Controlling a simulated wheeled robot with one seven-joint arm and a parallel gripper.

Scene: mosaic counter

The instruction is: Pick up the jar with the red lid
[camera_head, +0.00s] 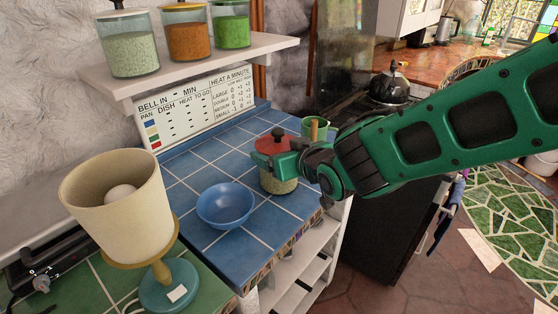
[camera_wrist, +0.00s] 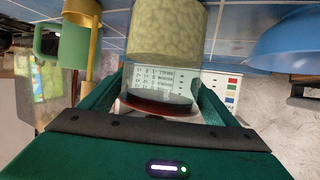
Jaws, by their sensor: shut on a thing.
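The jar with the red lid (camera_head: 277,184) is a glass jar of pale green contents near the right edge of the blue-tiled counter. In the wrist view the jar (camera_wrist: 166,32) appears upside down, its dark red lid (camera_wrist: 157,103) between the fingers. My gripper (camera_head: 277,161) reaches in from the right and is shut on the jar's upper part, just below the lid. The jar looks upright. Its base is outside the wrist view, and I cannot tell whether it touches the tiles.
A blue bowl (camera_head: 225,205) stands left of the jar. A green mug (camera_head: 316,127) and a wooden-looking upright thing stand close behind it. A lamp (camera_head: 120,205) is at the front left. A shelf (camera_head: 190,66) with several jars hangs above the counter.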

